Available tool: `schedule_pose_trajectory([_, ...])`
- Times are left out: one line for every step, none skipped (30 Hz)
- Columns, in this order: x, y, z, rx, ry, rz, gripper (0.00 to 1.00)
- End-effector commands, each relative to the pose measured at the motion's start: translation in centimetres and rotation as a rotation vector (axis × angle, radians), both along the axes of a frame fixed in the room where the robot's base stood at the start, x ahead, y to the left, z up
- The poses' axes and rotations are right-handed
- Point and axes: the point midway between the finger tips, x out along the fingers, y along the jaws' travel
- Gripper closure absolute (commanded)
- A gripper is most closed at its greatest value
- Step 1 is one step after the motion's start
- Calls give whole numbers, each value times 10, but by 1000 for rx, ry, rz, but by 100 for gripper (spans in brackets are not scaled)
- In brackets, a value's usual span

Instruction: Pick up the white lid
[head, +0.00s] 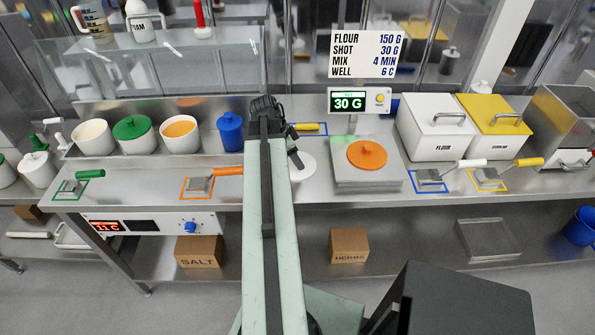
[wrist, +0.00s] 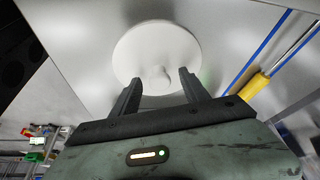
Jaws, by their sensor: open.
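The white lid (head: 304,168) is a round disc lying on the steel counter, partly hidden behind my arm in the head view. In the wrist view the white lid (wrist: 158,48) shows whole, with a small knob near its lower middle. My gripper (wrist: 157,82) is open, with one finger on each side of the knob in that picture. Nothing is held between the fingers. I cannot tell how far the fingertips are above the lid.
A scale with an orange lid (head: 367,154) stands right of the white lid. A blue canister (head: 230,132) and open tubs stand to the left. A yellow-handled tool (head: 308,127) in a blue outline lies behind the lid. Bins (head: 436,130) stand at the right.

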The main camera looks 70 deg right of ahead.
Motion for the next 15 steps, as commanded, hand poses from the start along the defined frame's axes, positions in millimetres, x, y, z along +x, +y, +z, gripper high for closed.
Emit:
schedule_pose_trajectory([0, 0, 1, 0, 0, 0, 47])
schedule_pose_trajectory([0, 0, 2, 0, 0, 0, 47])
schedule_pose_trajectory([0, 0, 2, 0, 0, 0, 47])
schedule_pose_trajectory([0, 0, 2, 0, 0, 0, 47])
schedule_pose_trajectory([0, 0, 2, 0, 0, 0, 55])
schedule_pose_trajectory([0, 0, 2, 0, 0, 0, 66])
schedule_pose_trajectory([0, 0, 2, 0, 0, 0, 75])
schedule_pose_trajectory([0, 0, 2, 0, 0, 0, 83])
schedule_pose_trajectory([0, 0, 2, 0, 0, -1, 94])
schedule_pose_trajectory([0, 0, 2, 0, 0, -1, 100])
schedule_pose_trajectory([0, 0, 2, 0, 0, -1, 100])
schedule_pose_trajectory([0, 0, 2, 0, 0, -1, 100])
schedule_pose_trajectory([0, 0, 2, 0, 0, -1, 100])
schedule_pose_trajectory([-1, 0, 2, 0, 0, -1, 100])
schedule_pose_trajectory([-1, 0, 2, 0, 0, -1, 100])
